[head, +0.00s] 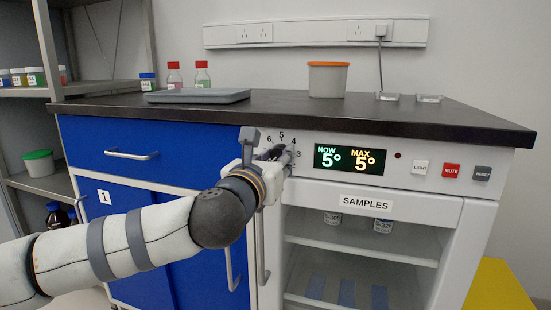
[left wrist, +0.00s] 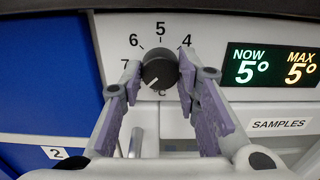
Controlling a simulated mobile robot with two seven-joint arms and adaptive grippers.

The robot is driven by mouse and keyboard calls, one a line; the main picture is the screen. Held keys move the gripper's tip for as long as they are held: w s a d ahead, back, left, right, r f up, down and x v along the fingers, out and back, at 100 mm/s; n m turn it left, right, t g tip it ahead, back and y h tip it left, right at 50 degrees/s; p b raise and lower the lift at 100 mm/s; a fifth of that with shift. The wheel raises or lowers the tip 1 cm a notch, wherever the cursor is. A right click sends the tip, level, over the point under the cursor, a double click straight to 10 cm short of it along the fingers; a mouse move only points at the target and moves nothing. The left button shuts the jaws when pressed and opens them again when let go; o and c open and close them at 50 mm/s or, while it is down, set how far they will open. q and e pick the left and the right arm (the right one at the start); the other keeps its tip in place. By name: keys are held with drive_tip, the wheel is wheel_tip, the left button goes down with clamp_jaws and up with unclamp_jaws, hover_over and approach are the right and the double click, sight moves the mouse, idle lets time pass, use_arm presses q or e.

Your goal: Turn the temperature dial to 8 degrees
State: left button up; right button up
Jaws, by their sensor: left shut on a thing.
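The temperature dial (left wrist: 159,73) is a round dark knob with a short white mark at its lower left. Numbers including 4, 5, 6 and 7 are printed around it on the white panel. My left gripper (left wrist: 158,80) is shut on the dial, one finger on each side. In the head view my left gripper (head: 278,155) covers most of the dial. The display (head: 348,159) reads NOW 5° and MAX 5°; it also shows in the left wrist view (left wrist: 271,68). My right gripper is not in view.
The LIGHT button (head: 420,167), MUTE button (head: 451,171) and RESET button (head: 482,173) are right of the display. The dark countertop (head: 450,122) overhangs the panel. A grey tray (head: 198,96) and a lidded container (head: 328,80) stand on it. A glass sample cabinet is below.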

use_arm(q)
drive_tip(key=o, duration=1.2)
drive_tip(key=shift+c, duration=0.2)
drive_tip(key=shift+s, duration=0.1)
drive_tip(key=v, duration=1.2)
